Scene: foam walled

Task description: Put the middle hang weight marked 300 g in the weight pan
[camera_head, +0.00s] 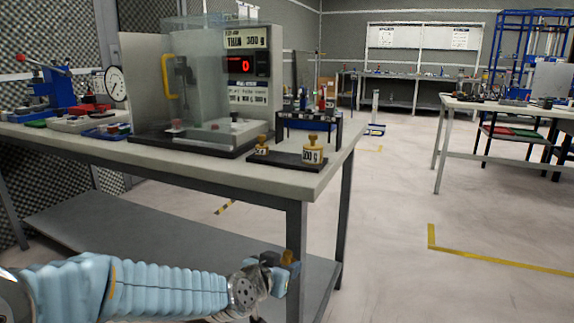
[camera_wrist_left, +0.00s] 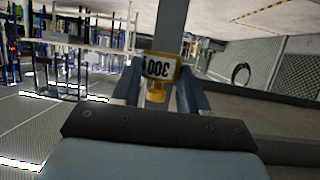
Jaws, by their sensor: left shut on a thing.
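My left gripper (camera_head: 282,262) is shut on a brass hang weight (camera_head: 289,257), low in front of the bench and below its top. In the left wrist view the weight (camera_wrist_left: 157,70) sits between the fingers, its white label reading 300 upside down. Two other brass weights, a smaller one (camera_head: 262,147) and a larger one (camera_head: 312,151), stand on a black tray (camera_head: 285,160) with a gap between them. A clear-walled balance case (camera_head: 190,85) stands behind to the left. I cannot clearly make out the weight pan. My right gripper is not in view.
A red-digit display (camera_head: 248,65) stands at the case's right side, showing 0. A small black rack (camera_head: 308,121) stands behind the weight tray. The bench (camera_head: 210,165) has a grey lower shelf (camera_head: 150,215). Open floor (camera_head: 400,220) lies to the right.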

